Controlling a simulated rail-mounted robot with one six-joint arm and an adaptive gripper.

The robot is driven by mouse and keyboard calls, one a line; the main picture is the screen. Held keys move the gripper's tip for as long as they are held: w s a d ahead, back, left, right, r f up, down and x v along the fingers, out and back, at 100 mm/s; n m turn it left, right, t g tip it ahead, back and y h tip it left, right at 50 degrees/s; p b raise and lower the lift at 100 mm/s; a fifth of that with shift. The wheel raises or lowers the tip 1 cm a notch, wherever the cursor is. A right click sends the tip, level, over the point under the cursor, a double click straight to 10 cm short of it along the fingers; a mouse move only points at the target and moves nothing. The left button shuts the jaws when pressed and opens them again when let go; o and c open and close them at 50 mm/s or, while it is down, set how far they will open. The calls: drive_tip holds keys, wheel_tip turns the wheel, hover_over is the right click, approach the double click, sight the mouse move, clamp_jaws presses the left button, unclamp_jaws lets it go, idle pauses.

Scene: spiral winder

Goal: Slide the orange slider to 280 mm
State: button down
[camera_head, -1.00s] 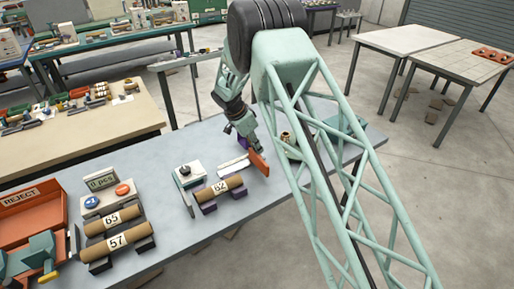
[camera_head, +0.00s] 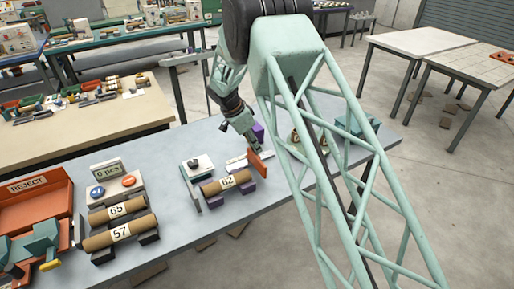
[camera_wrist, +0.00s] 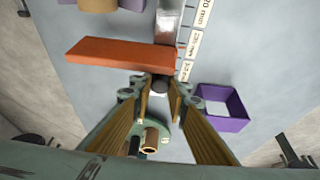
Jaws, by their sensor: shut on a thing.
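The orange slider (camera_wrist: 122,53) is a flat orange plate across the metal rail (camera_wrist: 169,22) in the wrist view. It also shows in the head view (camera_head: 256,163), just right of the roll marked 62 (camera_head: 229,182). My gripper (camera_wrist: 160,88) is shut on a small dark knob (camera_wrist: 160,83) at the slider's near edge. In the head view my gripper (camera_head: 254,146) reaches down just behind the plate. A white scale strip (camera_wrist: 195,38) runs along the rail; its figures are turned over and too small to read surely. The slider's reading cannot be told.
A purple open square frame (camera_wrist: 223,107) stands right of my fingers in the wrist view. In the head view, rolls marked 65 (camera_head: 127,207) and 57 (camera_head: 127,233) and an orange reject bin (camera_head: 35,208) are at left. The grey table (camera_head: 180,233) is bare in front.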

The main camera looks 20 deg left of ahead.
drive_tip(key=c, duration=2.5)
unclamp_jaws()
drive_tip(key=shift+r, duration=0.1)
drive_tip(key=v, duration=1.1)
drive_tip(key=shift+s+r, duration=0.2)
drive_tip(key=shift+r, duration=0.15)
drive_tip(key=shift+r, duration=0.1)
